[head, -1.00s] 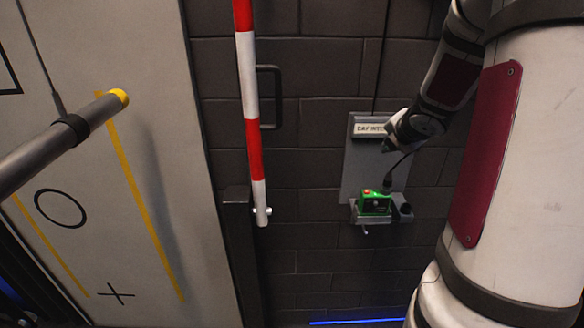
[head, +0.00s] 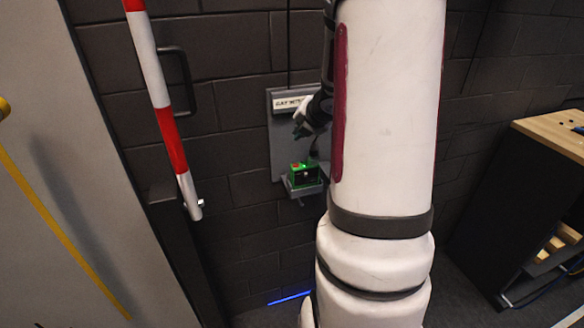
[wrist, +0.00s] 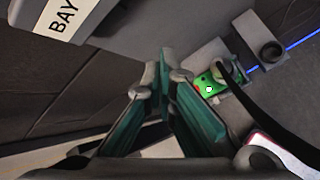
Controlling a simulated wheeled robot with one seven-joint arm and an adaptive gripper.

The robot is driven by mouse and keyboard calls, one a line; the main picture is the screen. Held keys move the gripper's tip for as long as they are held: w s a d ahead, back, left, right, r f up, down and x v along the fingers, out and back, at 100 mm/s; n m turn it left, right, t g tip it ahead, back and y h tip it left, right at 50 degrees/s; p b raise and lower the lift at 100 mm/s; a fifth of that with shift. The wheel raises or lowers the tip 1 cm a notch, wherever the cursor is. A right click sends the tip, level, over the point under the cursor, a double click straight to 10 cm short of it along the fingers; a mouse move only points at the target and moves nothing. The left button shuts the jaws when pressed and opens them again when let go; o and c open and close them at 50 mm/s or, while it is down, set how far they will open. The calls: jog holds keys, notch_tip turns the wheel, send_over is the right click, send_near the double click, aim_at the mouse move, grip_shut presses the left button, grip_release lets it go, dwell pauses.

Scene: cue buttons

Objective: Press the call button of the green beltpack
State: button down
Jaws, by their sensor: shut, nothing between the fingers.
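The green beltpack (head: 303,175) sits on a small grey shelf at the bottom of a grey wall plate (head: 283,150). A small red-orange button (head: 294,165) shows on its top left. In the wrist view the beltpack (wrist: 206,84) lies right of the fingers, partly hidden by a black cable (wrist: 262,112). My gripper (head: 301,131) is in front of the plate, above the beltpack and apart from it. In the wrist view my gripper (wrist: 162,72) has its fingertips close together with nothing between them.
A red and white striped pole (head: 163,100) and a black wall handle (head: 180,80) are at the left. A wooden-topped cabinet (head: 560,130) stands at the right. A label (head: 289,103) is on the plate's top. A cup-like holder (wrist: 271,51) is beside the beltpack.

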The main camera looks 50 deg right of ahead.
aim_at(299, 164)
jog(key=shift+f+b, duration=2.95)
jog(key=shift+f, duration=0.5)
jog(key=shift+f, duration=0.1)
jog(key=shift+f+b, duration=0.3)
jog(key=shift+f+b, duration=0.3)
jog(key=shift+f, duration=0.05)
jog(key=shift+r, duration=0.1)
jog(key=shift+r+p, duration=0.7)
jog(key=shift+p, duration=0.05)
jog(key=shift+r, duration=0.1)
notch_tip(299, 164, up, 5)
jog(key=p, duration=0.4)
jog(key=shift+p, duration=0.4)
